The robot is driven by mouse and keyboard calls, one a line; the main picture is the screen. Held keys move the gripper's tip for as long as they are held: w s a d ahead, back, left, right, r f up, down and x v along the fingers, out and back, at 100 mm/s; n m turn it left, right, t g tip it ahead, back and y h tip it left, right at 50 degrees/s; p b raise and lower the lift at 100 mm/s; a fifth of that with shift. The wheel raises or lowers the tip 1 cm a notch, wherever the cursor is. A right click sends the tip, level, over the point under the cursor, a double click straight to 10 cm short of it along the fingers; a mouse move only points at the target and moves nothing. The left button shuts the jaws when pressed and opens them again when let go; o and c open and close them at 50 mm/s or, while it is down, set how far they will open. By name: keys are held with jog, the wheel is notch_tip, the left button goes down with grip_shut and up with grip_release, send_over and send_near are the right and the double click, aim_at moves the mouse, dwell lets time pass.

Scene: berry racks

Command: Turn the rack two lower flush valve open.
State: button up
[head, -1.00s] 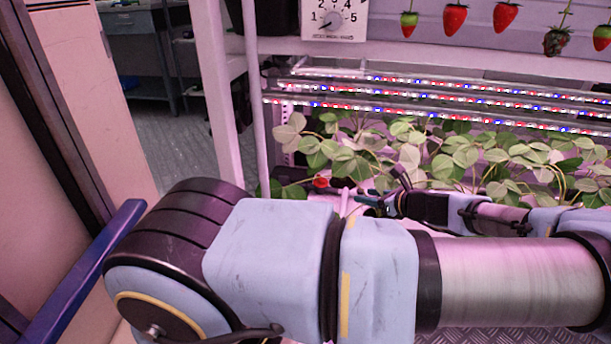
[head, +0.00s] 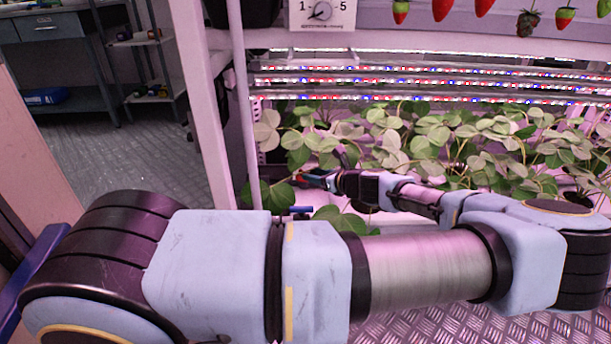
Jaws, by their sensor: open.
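My gripper (head: 309,179) is small and partly blurred into the leaves at the rack's left end, in the middle of the head view. Its jaws point left and are open. Something small and red (head: 301,176) shows at the jaws; I cannot tell whether it is a valve part or a berry. A small blue bar (head: 290,210), perhaps a valve handle, lies just below and left of the gripper, partly hidden by leaves and my arm. No rack number shows, and I cannot tell its valve position.
Strawberry plants (head: 420,140) fill the shelf under several light bars (head: 430,84). A white rack post (head: 190,90) and thin pipe (head: 243,110) stand left of the gripper. A dial plate (head: 322,14) is above. Open floor and a grey workbench (head: 60,28) lie left.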

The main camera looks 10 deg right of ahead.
jog(key=shift+b+x, duration=0.35)
jog(key=shift+x, duration=2)
grip_shut()
